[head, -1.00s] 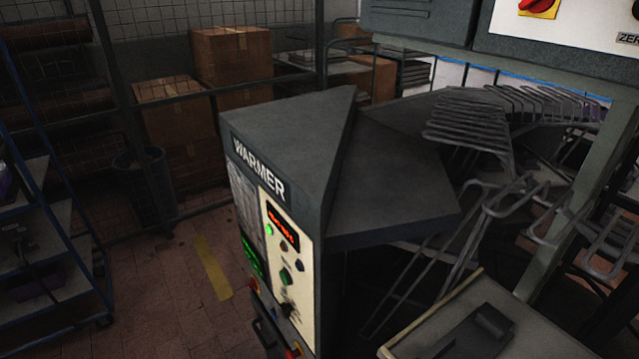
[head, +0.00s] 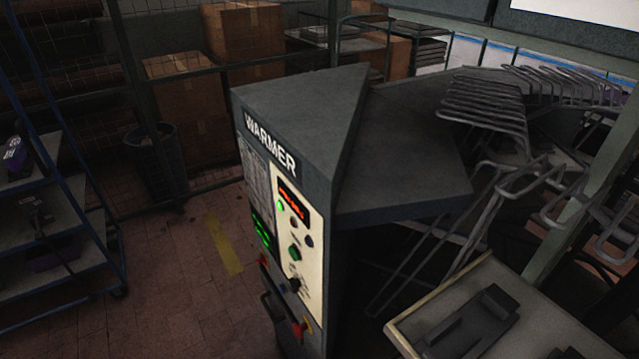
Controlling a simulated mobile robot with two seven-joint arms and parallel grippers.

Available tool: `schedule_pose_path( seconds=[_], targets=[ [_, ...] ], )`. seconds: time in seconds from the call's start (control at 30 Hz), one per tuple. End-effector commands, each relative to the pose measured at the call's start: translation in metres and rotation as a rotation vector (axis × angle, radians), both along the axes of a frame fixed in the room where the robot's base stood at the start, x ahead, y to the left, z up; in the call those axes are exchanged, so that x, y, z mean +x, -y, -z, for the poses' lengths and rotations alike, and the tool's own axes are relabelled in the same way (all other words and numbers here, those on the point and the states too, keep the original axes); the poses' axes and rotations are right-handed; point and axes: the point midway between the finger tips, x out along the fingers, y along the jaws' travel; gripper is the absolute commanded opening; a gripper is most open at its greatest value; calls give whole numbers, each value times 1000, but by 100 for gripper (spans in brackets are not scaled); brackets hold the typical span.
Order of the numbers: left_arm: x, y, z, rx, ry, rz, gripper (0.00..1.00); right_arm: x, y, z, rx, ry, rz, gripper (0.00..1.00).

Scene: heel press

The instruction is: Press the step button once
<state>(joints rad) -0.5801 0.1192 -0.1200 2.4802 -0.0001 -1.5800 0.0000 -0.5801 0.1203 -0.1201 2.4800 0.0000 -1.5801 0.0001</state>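The grey machine marked WARMER (head: 300,125) stands in the middle of the head view. Its cream control panel (head: 307,260) faces the front left and is seen at a steep angle. The panel carries a red lit display (head: 291,198), a green lamp (head: 281,207), a green button or knob (head: 295,252) and a black knob (head: 294,284). Small dark round controls sit between them. The lettering is too small to read, so I cannot tell which control, if any, is the step button. Neither of my grippers is in view.
A wire rack (head: 485,105) of bent metal bars stands right of the warmer. A tray with dark blocks (head: 420,325) is at the lower right. A blue shelf cart (head: 60,235) is at the left. Brick floor (head: 190,290) lies open between cart and warmer.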

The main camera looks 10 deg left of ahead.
Motion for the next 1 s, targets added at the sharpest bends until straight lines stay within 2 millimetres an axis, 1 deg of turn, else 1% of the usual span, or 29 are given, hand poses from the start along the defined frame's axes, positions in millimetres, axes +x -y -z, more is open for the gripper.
schedule_pose_path(
  seconds=[0.2, 0.63, 1.0],
  targets=[
    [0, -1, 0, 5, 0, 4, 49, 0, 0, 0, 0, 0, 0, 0],
    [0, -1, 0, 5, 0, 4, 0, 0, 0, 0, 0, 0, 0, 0],
    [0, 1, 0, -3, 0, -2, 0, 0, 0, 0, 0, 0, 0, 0]
  ],
)
